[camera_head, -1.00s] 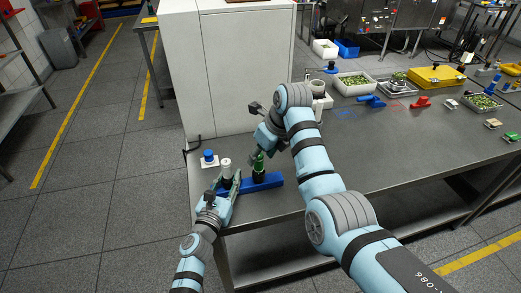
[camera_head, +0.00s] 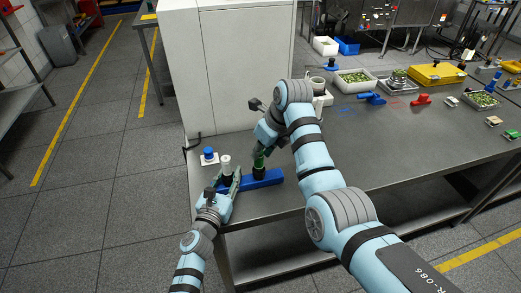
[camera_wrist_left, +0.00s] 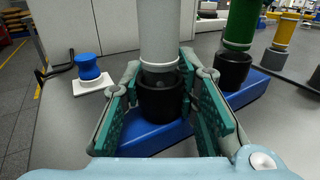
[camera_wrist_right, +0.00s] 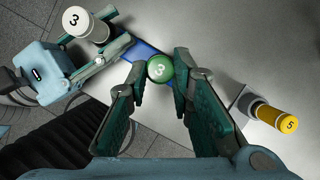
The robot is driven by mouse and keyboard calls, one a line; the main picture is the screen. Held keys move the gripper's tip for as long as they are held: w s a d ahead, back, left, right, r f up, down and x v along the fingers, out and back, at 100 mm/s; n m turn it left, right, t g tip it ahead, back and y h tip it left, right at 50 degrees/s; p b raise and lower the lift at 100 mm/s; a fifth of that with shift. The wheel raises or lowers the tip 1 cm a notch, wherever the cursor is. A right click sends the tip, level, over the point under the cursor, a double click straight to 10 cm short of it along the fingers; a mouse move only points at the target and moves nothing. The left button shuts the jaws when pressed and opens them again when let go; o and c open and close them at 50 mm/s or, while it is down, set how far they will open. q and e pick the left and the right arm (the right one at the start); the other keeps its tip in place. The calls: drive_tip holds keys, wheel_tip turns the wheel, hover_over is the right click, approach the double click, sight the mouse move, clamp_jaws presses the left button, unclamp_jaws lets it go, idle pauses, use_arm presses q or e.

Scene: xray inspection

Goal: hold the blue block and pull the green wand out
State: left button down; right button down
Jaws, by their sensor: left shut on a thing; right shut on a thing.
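The blue block (camera_head: 268,177) lies on the grey table near its left end, with black sockets on top. The green wand (camera_head: 259,161) stands upright in one socket; its lower end sits in the black ring in the left wrist view (camera_wrist_left: 240,30). A white wand (camera_wrist_left: 158,35) stands in the other socket. My left gripper (camera_wrist_left: 163,112) is shut on the blue block at the white wand's end, with its fingers on either side of that socket.
A blue knob on a white plate (camera_head: 208,156) stands just left of the block. A yellow wand (camera_wrist_right: 275,117) in a grey holder stands to the other side. A white cabinet (camera_head: 225,70) rises behind. Trays and tools lie farther right on the table.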

drive_tip(key=shift+r, duration=0.25)
drive_tip(key=shift+r, duration=1.95)
use_arm(q)
drive_tip(key=c, duration=1.2)
unclamp_jaws()
